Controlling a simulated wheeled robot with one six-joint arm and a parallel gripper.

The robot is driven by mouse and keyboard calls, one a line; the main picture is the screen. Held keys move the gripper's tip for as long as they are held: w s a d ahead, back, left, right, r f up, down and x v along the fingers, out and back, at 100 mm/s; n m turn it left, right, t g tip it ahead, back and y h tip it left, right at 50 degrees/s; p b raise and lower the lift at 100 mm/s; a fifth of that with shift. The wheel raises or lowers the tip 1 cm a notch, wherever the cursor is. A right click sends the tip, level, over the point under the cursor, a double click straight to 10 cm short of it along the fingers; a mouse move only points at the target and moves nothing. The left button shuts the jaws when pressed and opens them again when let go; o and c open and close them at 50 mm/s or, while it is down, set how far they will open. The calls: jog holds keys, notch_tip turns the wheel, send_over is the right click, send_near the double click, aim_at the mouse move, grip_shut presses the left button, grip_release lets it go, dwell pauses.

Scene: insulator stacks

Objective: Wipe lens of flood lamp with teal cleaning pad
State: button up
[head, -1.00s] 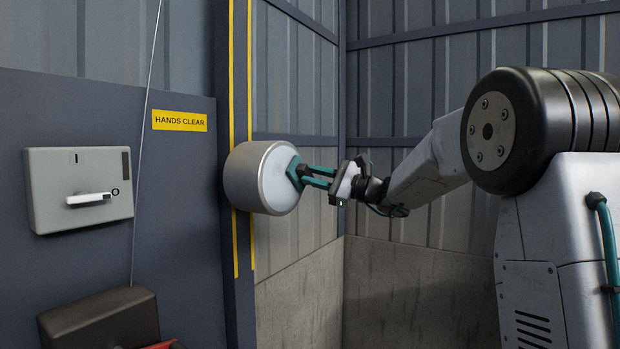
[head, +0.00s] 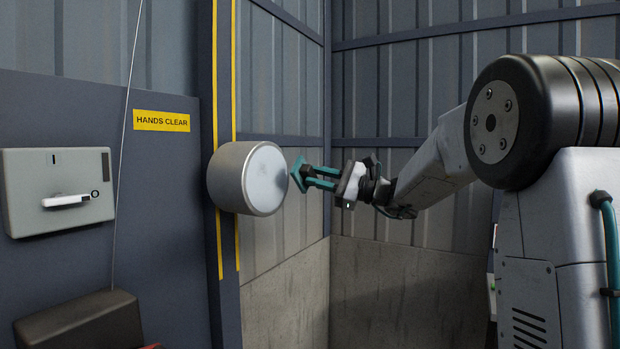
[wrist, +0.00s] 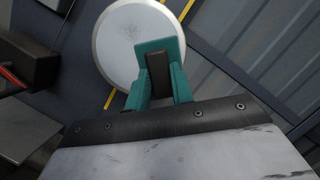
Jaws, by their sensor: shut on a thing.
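The flood lamp (head: 228,178) is a grey drum fixed to the dark post, with its pale round lens (head: 266,178) facing right. The lens also shows at the top of the wrist view (wrist: 118,45), partly hidden by the pad. My gripper (head: 312,178) has teal fingers and is shut on the teal cleaning pad (head: 298,174). The pad is just right of the lens in the head view, with a small gap between them. In the wrist view the pad (wrist: 174,50) overlaps the right part of the lens; a dark block shows between the fingers.
A grey switch box (head: 60,185) with a white handle is on the panel at left, below a yellow HANDS CLEAR sign (head: 162,120). A thin cable hangs in front of the panel. A dark box (head: 80,320) is at lower left. The corner behind my gripper is clear.

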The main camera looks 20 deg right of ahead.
jog(key=shift+s+d, duration=0.15)
jog(key=shift+s, duration=0.1)
jog(key=shift+s+d, duration=0.45)
jog(key=shift+s, duration=0.15)
jog(key=shift+s+d, duration=0.4)
jog(key=shift+s, duration=0.2)
jog(key=shift+d, duration=0.1)
